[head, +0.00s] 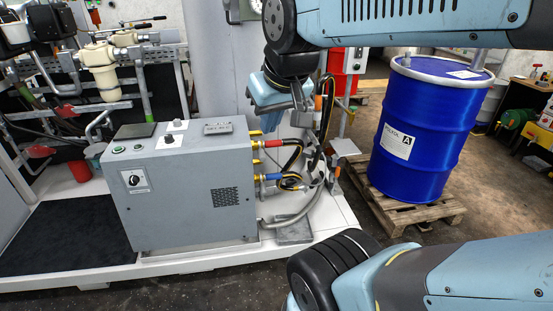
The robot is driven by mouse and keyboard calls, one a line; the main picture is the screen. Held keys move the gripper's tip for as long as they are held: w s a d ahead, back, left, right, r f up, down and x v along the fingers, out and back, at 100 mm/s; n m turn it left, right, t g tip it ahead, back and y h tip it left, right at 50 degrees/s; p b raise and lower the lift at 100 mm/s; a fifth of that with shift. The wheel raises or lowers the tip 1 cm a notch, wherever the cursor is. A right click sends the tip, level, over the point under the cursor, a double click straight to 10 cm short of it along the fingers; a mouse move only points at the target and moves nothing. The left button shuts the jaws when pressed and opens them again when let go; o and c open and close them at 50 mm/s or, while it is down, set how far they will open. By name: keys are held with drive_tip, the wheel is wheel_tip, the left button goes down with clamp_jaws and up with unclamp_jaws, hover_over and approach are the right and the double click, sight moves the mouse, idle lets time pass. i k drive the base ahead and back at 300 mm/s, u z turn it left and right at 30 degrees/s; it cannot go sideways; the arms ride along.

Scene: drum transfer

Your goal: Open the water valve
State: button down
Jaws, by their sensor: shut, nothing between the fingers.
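A grey control box (185,190) stands on a white platform. On its right side are hose connections with small yellow valve handles. The upper valve (256,144) sits by a red fitting (273,143). No label shows which one is the water valve. My gripper (301,112) hangs from my arm above and to the right of these valves, apart from the handles. It is shut and empty, and its fingertips are small in the picture, against the hoses behind.
Black and yellow hoses (320,130) loop close to my gripper. A blue drum (425,125) stands on a wooden pallet (400,208) at the right. Pipes and a cream filter housing (103,70) are at the left. Bare floor lies between platform and pallet.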

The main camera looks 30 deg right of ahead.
sight(312, 186)
drive_tip(key=u, duration=0.2)
drive_tip(key=i, duration=0.15)
drive_tip(key=u, duration=1.4)
drive_tip(key=k, duration=1.3)
drive_tip(key=z, duration=2.35)
drive_tip(key=k, duration=0.1)
drive_tip(key=u, duration=0.65)
drive_tip(key=i, duration=1)
drive_tip(key=u, duration=0.05)
